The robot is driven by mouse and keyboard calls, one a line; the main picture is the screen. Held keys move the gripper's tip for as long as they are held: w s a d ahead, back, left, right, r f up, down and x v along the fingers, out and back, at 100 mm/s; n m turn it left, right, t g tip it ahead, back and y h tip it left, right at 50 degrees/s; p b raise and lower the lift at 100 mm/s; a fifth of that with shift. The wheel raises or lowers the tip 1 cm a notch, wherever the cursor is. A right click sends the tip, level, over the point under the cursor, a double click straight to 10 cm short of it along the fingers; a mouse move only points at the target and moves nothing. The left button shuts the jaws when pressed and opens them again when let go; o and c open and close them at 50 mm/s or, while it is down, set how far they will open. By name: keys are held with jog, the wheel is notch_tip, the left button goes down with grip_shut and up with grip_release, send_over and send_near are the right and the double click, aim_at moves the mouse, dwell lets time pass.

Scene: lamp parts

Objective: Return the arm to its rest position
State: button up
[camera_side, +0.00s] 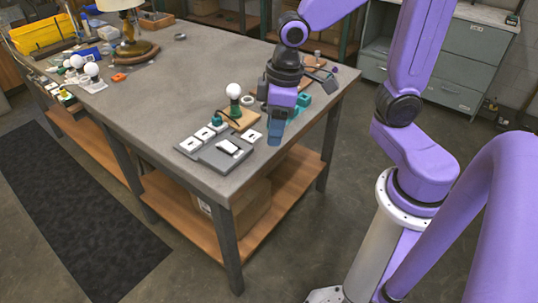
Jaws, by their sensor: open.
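My gripper (277,132) is at the right part of the grey workbench (183,92), low over the top near its front edge, fingers pointing down. It is open, and I see nothing held between the fingers. A white bulb (233,90) stands upright in a socket on a small wooden base (246,119), just left of my gripper. In front of it is a grey panel (215,153) with several white switch or socket plates. My gripper and wrist hide part of the bench behind them.
A lamp (130,30) with a wooden base stands at the back left. More white bulbs (91,70), an orange part (118,77) and a yellow bin (42,34) are on the left. Teal and dark parts lie around my gripper. The bench middle is clear. Grey drawers (470,60) stand behind.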

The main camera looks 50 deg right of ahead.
jog(key=s+d+n, duration=0.1)
jog(key=s+n, duration=0.1)
jog(key=s, duration=0.5)
jog(key=s+d+n+g, duration=0.1)
jog(key=s+d+n, duration=0.1)
jog(key=s, duration=0.5)
jog(key=shift+n, duration=0.7)
